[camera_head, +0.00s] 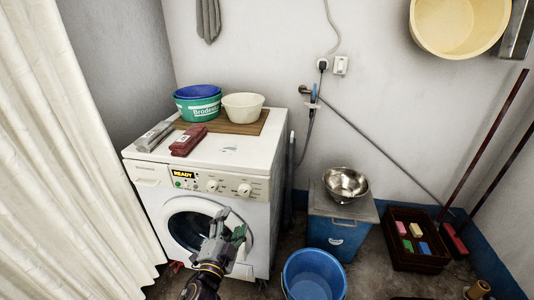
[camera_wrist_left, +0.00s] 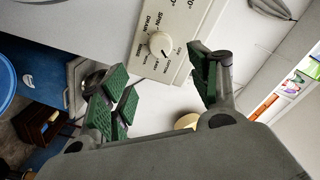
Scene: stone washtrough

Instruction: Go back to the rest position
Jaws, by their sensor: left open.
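My left gripper (camera_head: 230,232) is in front of the washing machine (camera_head: 155,172), before its round door (camera_head: 185,228), in the head view. Its jaws with green pads are open. In the left wrist view the left gripper (camera_wrist_left: 160,85) shows its fingers spread, with nothing between them. Behind the fingers, that view shows part of the machine's panel with a knob (camera_wrist_left: 159,44). Whether the gripper touches the machine cannot be told. My right gripper is in neither view.
A wooden board (camera_head: 245,127) on the machine bears basins, with two packages beside it. A blue bucket (camera_head: 314,272) stands right of my gripper. Behind it is a blue box (camera_head: 335,234) with a metal bowl (camera_head: 345,183). A dark crate (camera_head: 413,262) is farther right. A curtain (camera_head: 60,170) hangs left.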

